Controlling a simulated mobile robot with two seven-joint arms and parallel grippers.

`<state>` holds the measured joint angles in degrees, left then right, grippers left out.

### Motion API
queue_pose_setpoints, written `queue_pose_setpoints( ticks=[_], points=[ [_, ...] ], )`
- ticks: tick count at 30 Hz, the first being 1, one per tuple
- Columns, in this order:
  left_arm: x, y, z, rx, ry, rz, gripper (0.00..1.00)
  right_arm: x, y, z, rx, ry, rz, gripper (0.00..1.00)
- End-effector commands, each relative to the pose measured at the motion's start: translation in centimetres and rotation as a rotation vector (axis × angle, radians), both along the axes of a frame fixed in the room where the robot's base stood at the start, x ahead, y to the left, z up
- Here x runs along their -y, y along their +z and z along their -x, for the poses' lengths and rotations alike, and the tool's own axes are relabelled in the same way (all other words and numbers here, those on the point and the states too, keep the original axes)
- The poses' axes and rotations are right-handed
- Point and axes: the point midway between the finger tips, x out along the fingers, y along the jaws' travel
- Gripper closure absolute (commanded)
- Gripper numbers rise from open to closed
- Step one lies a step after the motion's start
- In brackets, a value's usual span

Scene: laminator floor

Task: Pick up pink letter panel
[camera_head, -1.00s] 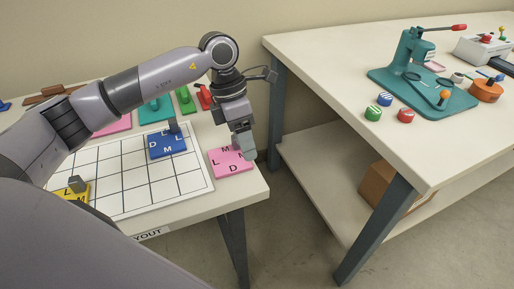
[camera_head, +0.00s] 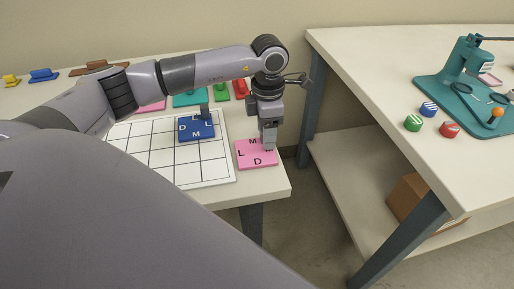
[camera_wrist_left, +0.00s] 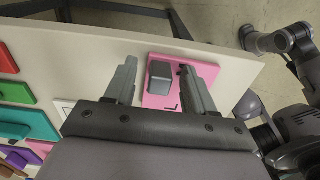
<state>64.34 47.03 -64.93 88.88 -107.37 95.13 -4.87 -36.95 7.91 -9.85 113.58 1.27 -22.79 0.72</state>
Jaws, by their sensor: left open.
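The pink letter panel (camera_head: 256,156) lies flat at the right end of the left table, with the letters M, L and D visible. It also shows in the left wrist view (camera_wrist_left: 190,76), with a grey block handle (camera_wrist_left: 160,76) standing on it. My left gripper (camera_head: 268,146) points down over the panel's far right part. In the left wrist view its two fingers (camera_wrist_left: 158,84) are apart, one on each side of the handle, and the gripper is open. Whether the fingers touch the handle cannot be told.
A white gridded board (camera_head: 150,157) lies left of the pink panel, with a blue letter panel (camera_head: 196,131) on it. Teal (camera_head: 190,99), green (camera_head: 222,92) and red (camera_head: 240,88) pieces line the back. A second table (camera_head: 390,90) stands right, across a gap.

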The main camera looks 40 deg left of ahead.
Motion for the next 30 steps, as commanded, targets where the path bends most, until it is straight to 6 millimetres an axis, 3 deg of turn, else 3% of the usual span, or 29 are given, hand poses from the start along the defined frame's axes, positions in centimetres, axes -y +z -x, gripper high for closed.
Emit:
queue_pose_setpoints(
  ticks=[4,9,22,26,30],
  points=[
    [0.0,0.0,0.0,0.000,-0.001,0.000,0.46,0.0,0.0,0.0,0.000,-0.001,0.001,0.46],
    [0.0,0.0,0.0,0.000,-0.001,0.000,1.00,0.1,0.1,-0.1,0.002,-0.001,0.002,0.46],
    [0.1,0.8,-0.1,0.002,-0.001,0.002,1.00,0.3,0.4,-0.2,0.008,0.002,0.007,0.46],
    [0.1,2.2,-0.1,0.004,-0.002,0.001,1.00,0.3,0.4,-0.2,0.008,0.003,0.008,0.46],
    [0.1,5.2,-0.2,0.007,-0.002,0.002,1.00,0.3,0.4,-0.2,0.008,0.002,0.008,0.46]
  ],
)
